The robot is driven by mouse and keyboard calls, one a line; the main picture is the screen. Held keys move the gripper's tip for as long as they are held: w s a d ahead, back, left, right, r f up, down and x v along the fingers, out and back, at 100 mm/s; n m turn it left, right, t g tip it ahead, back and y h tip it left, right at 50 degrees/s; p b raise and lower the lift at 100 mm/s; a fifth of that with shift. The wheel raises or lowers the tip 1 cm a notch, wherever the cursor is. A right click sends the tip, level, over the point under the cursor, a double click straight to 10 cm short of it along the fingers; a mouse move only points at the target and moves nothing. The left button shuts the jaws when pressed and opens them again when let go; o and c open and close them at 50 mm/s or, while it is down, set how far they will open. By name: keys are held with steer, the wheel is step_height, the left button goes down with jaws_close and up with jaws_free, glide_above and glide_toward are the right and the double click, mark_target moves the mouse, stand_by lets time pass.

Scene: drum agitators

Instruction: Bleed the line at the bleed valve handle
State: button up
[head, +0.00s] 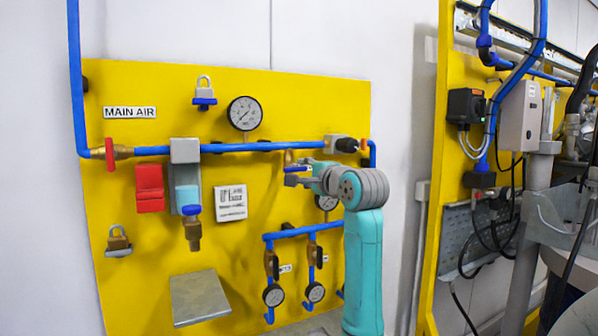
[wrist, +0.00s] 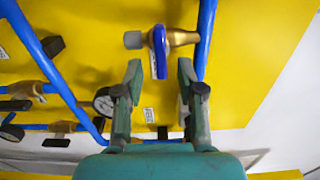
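The bleed valve handle, a blue lever (wrist: 160,52), sits on a brass valve body (wrist: 180,38) with a grey end, joined to a blue pipe in the wrist view. My gripper (wrist: 159,72) is open and empty. Its two fingers point at the handle, one on each side, with the lever's lower end between the fingertips and no clear contact. In the head view my gripper (head: 299,175) is at the right part of the yellow panel, beside a small blue lever (head: 297,168) below the main pipe, partly hidden by the fingers.
The yellow panel (head: 130,250) carries a main blue pipe (head: 240,147), a red-handled valve (head: 110,153), a round gauge (head: 244,113) and another blue-handled brass fitting (head: 193,232). Lower pipes and gauges (head: 273,295) are left of my arm. A grey shelf (head: 200,297) juts out below.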

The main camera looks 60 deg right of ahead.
steer(key=v, duration=0.7)
steer(key=shift+s, duration=0.4)
steer(key=shift+a, duration=0.15)
steer(key=w+a+f+n+y, duration=0.1)
steer(key=w+a+f+n, duration=0.3)
steer(key=f, duration=0.6)
steer(key=w+a+f+y, duration=0.1)
steer(key=a+f, duration=0.4)
steer(key=f, duration=0.6)
steer(key=w+a+f+n+y, duration=0.1)
steer(key=w+a+f+n, duration=0.3)
steer(key=f, duration=0.6)
steer(key=s+a+f+y, duration=0.1)
steer(key=s+a+f, duration=0.3)
steer(key=a+f, duration=0.55)
steer(key=s+a+f+n+y, duration=0.2)
steer(key=s+a+f+n, duration=0.5)
steer(key=s+a+f, duration=0.6)
steer(key=s+a+n+y, duration=0.1)
steer(key=s+a+n, duration=0.3)
steer(key=s, duration=0.6)
steer(key=s+a+r+n+y, duration=0.1)
steer(key=s+a+n, duration=0.4)
steer(key=s, duration=0.5)
steer(key=shift+s+y, duration=0.4)
steer(key=shift+y, duration=0.4)
